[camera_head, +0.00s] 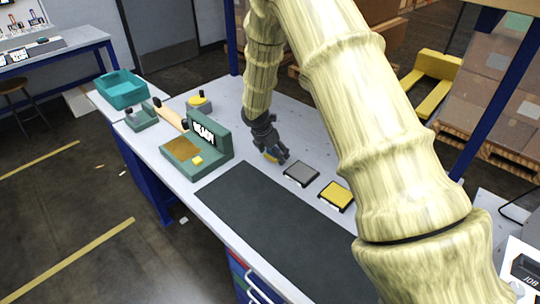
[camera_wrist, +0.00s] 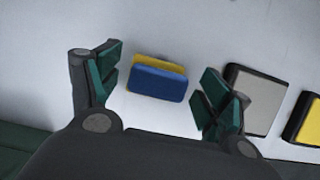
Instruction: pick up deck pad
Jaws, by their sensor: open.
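A small pad with a blue top and a yellow layer, which looks like the deck pad (camera_wrist: 158,84), lies on the light table top in the wrist view. A bit of its yellow (camera_head: 270,157) shows under my gripper in the head view. My gripper (camera_head: 273,148) is open above it. In the wrist view the green-padded fingers of my gripper (camera_wrist: 160,76) stand on either side of the pad, with a gap on both sides. The pad's lower layer is partly hidden by the blue top.
A grey pad (camera_head: 301,173) and a yellow pad (camera_head: 336,195) in black frames lie to the right. A dark mat (camera_head: 270,225) covers the front. A green device with a READY sign (camera_head: 205,145) stands left. A teal bin (camera_head: 121,88) is at the far left.

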